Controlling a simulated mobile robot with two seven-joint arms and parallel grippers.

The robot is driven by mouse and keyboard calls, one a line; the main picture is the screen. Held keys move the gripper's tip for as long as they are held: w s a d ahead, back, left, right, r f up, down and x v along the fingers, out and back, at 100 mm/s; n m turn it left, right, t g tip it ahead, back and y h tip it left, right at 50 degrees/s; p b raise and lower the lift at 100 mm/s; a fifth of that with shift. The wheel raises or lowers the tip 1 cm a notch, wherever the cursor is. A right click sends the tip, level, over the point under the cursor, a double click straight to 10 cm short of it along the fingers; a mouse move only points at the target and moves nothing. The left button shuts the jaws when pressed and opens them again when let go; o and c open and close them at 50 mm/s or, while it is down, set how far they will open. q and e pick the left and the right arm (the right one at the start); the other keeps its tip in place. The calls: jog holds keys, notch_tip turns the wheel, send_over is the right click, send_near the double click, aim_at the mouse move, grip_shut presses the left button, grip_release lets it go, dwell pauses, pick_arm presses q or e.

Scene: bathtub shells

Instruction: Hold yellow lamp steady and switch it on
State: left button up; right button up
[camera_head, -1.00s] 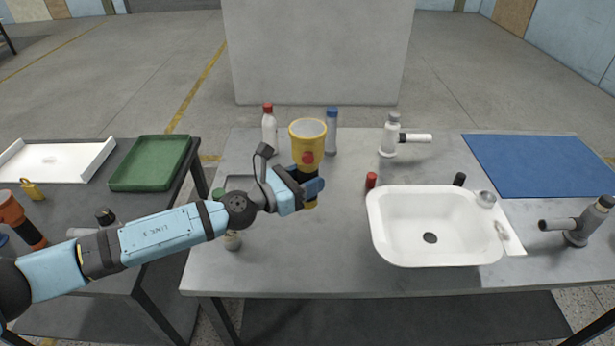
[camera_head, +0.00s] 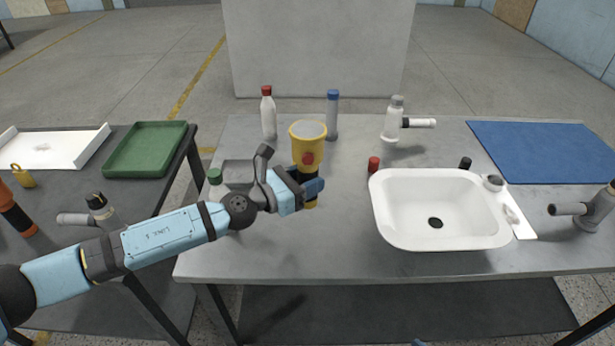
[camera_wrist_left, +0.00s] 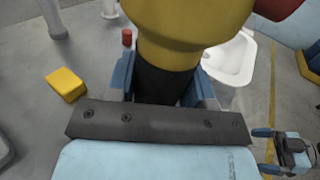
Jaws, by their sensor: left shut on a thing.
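My left gripper (camera_head: 311,190) is shut on the dark handle of the yellow lamp (camera_head: 308,140). The lamp is upright above the table, its wide round end up, with a red button (camera_head: 308,158) on its side. I cannot tell whether it is lit. In the left wrist view the lamp's yellow body (camera_wrist_left: 180,45) fills the top middle, its dark handle between my blue fingers. My right gripper (camera_wrist_left: 264,150) shows at the lower right of that view, its blue fingers apart and empty, away from the lamp.
A white sink (camera_head: 385,225) is set right of the lamp. A red-capped bottle (camera_head: 268,115), a blue-capped bottle (camera_head: 332,118) and a white tap (camera_head: 393,122) stand behind. A blue mat (camera_head: 550,155) lies at right. A green tray (camera_head: 145,150) lies on the left table.

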aim_at(308, 204)
pick_arm(q)
jog(key=shift+f+b, duration=0.45)
jog(key=shift+f, duration=0.25)
jog(key=shift+f+b, duration=0.65)
jog(key=shift+f, duration=0.05)
jog(key=shift+f+b, duration=0.45)
jog(key=shift+f, duration=0.1)
jog(key=shift+f+b, duration=0.65)
jog(key=shift+f, duration=0.1)
jog(key=shift+f+b, duration=0.45)
jog(key=shift+f, duration=0.05)
jog(key=shift+f+b, duration=0.65)
jog(key=shift+f, duration=0.1)
jog(key=shift+f+b, duration=0.65)
jog(key=shift+f, duration=0.15)
pick_arm(e)
jog(key=shift+w+a+f+n+t+y, duration=0.15)
jog(key=shift+f+t, duration=0.1)
jog(key=shift+f, duration=0.35)
jog(key=shift+w+a+f+n+t+y, duration=0.15)
jog(key=shift+f+t, duration=0.1)
jog(key=shift+f, duration=0.35)
